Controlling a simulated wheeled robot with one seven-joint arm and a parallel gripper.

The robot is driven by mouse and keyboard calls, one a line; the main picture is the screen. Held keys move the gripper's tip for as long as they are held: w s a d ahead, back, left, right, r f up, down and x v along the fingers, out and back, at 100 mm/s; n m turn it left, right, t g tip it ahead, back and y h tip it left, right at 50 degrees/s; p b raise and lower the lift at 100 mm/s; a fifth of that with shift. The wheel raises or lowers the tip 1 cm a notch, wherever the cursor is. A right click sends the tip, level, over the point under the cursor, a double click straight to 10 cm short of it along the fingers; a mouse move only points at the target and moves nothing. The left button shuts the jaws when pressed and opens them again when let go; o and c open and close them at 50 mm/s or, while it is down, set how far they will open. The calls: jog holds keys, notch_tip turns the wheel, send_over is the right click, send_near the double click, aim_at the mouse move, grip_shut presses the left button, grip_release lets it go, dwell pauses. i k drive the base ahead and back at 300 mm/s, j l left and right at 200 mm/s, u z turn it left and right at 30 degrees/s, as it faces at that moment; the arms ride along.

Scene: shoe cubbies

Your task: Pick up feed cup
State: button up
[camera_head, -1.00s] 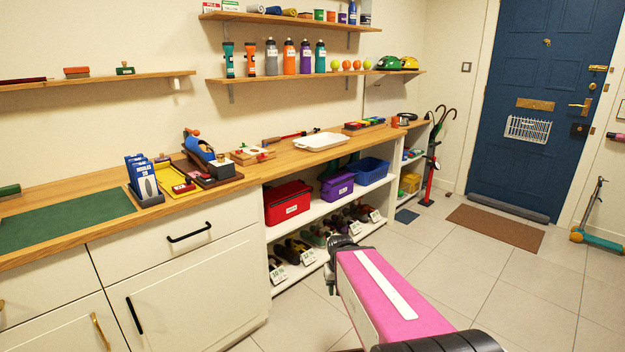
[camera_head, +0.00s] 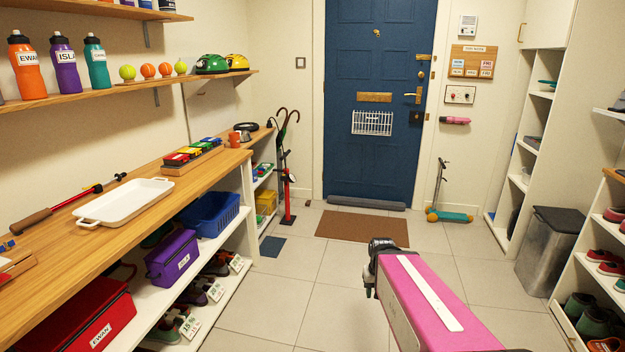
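A small orange-red cup (camera_head: 235,139) stands upright near the far end of the wooden counter (camera_head: 218,158), beside a dark round item. I cannot read any label on it, so I cannot tell whether it is the feed cup. My pink arm reaches forward from the bottom right, over the floor. The dark assembly at its far end, where my gripper (camera_head: 371,280) appears to be, is well right of the counter and apart from the cup. Its fingers cannot be made out, and nothing is visibly held.
A white tray (camera_head: 124,201) and a rack of coloured blocks (camera_head: 191,152) lie on the counter. Red, purple and blue bins sit below. A bin (camera_head: 548,250) and shoe shelves stand at right. The tiled floor toward the blue door (camera_head: 372,100) is mostly clear, with a brown mat (camera_head: 362,229).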

aim_at(233, 137)
jog(key=i+z, duration=0.25)
jog(key=i, duration=1.5)
jog(key=i+u, duration=0.4)
jog(key=i+l+u, duration=0.1)
jog(key=i+u, duration=0.35)
